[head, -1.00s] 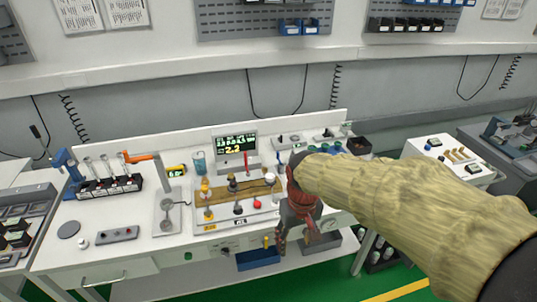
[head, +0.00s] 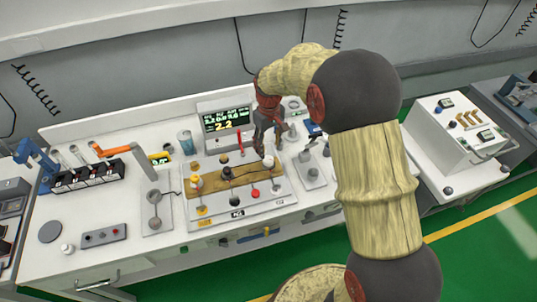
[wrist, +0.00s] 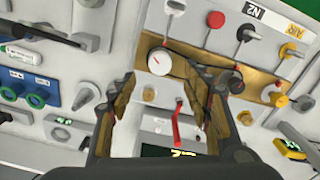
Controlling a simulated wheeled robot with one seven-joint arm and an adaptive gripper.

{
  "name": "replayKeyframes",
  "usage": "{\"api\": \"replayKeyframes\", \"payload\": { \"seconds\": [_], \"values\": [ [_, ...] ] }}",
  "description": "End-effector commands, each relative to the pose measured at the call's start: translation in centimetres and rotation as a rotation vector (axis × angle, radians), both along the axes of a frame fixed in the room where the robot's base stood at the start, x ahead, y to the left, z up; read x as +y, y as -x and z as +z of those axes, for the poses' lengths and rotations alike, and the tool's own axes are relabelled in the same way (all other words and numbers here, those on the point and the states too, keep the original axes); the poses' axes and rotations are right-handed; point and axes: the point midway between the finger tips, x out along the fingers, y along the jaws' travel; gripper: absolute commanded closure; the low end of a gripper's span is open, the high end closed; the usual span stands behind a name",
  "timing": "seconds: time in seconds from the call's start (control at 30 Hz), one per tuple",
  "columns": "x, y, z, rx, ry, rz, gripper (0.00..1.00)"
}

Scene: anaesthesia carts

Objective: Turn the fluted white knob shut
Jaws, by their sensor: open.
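The white knob (head: 268,161) is at the right end of a brass-coloured strip on the bench panel. In the wrist view the white knob (wrist: 160,63) has a round pale face with a small red mark; its fluting is too small to make out. My gripper (head: 264,146) is over that end of the strip. In the wrist view my gripper (wrist: 163,84) is open and empty, with one finger on each side of the view of the knob. The knob appears just beyond the fingertips; I cannot tell whether they touch it.
On the same strip are a black knob (wrist: 230,81) and a yellow knob (wrist: 278,98). A red lever (wrist: 177,122) lies close below the fingertips in the wrist view. A display (head: 226,121) stands behind the panel.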

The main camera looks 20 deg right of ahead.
Motion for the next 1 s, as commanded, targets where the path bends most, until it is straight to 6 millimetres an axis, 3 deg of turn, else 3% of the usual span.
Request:
{"api": "replayKeyframes", "payload": {
  "seconds": [0.2,0.43,0.83,1.0],
  "values": [
    [0.0,0.2,-3.7,0.006,0.0,-0.001,0.51],
    [0.0,0.1,-6.4,0.004,0.0,-0.001,0.51],
    [0.0,0.1,-7.0,0.003,0.0,-0.001,0.51],
    [0.0,0.1,-7.0,0.003,0.0,-0.001,0.61]
  ]
}}
